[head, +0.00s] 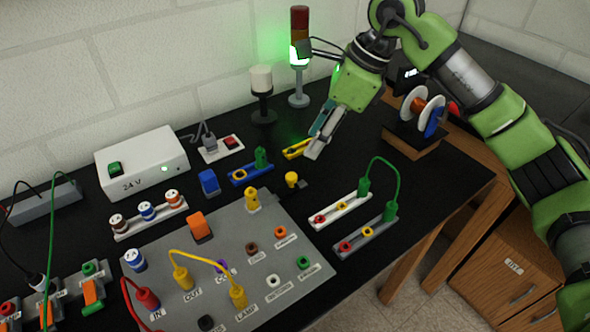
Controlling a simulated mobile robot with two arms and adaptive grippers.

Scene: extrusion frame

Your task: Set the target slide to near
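My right gripper (313,146) reaches down from the upper right, over the back of the black table. Its fingertips are at the right end of a small yellow piece (294,150). I cannot tell whether they touch it or are shut on it. A blue rail (238,180) with a green upright piece (261,158) lies just to the left. A white rail (346,206) and a grey rail (371,234) lie nearer, joined by a green cable. No label shows which one is the target slide. My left gripper is not in view.
A grey panel (190,250) with sockets and yellow cables fills the front. A white 24 V box (140,163) stands at left. A lit signal tower (299,60) and a white-topped lamp (262,85) stand behind. A spool stand (412,140) is right of my gripper.

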